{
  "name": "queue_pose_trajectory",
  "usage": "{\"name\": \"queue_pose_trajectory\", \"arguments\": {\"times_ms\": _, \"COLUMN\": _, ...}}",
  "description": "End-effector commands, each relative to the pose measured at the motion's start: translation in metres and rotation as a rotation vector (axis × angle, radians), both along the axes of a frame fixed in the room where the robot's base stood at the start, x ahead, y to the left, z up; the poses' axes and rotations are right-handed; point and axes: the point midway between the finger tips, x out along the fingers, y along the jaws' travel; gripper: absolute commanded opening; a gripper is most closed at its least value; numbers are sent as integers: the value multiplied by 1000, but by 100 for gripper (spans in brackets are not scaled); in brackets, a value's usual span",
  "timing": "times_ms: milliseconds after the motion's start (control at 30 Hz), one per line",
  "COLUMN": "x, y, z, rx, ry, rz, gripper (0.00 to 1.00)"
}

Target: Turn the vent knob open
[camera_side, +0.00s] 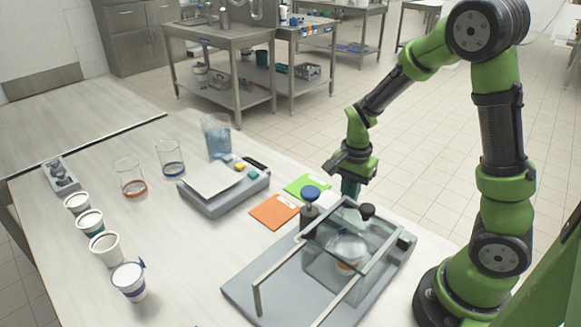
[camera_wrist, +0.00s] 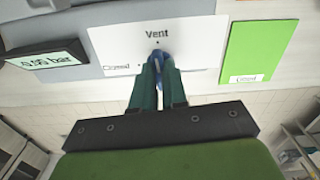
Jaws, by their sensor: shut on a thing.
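The vent knob (camera_wrist: 157,56) is a small blue piece on a white panel (camera_wrist: 115,48) marked "Vent" in the wrist view. A small word reading roughly "Closed" is printed left of the knob. My gripper (camera_wrist: 158,64) has its two dark green fingers shut on the knob from both sides. The fingers cover most of the knob, so I cannot tell its turn angle. In the side view my gripper (camera_side: 351,187) points down behind the clear-walled chamber. I cannot make out the vent knob there.
A tilted display (camera_wrist: 46,60) shows a bar reading beside the panel. A green card (camera_wrist: 258,52) lies to its right. In the side view a blue-topped post (camera_side: 310,193), an orange card (camera_side: 274,211), a scale (camera_side: 222,190) and several cups stand nearby.

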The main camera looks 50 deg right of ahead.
Motion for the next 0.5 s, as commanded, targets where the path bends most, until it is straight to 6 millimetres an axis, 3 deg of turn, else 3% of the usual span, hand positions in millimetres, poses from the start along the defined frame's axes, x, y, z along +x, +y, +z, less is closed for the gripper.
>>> {"name": "queue_pose_trajectory", "arguments": {"times_ms": 500, "x": 0, "y": -1, "z": 1, "rx": 1, "ry": -2, "rz": -115, "gripper": 0}}
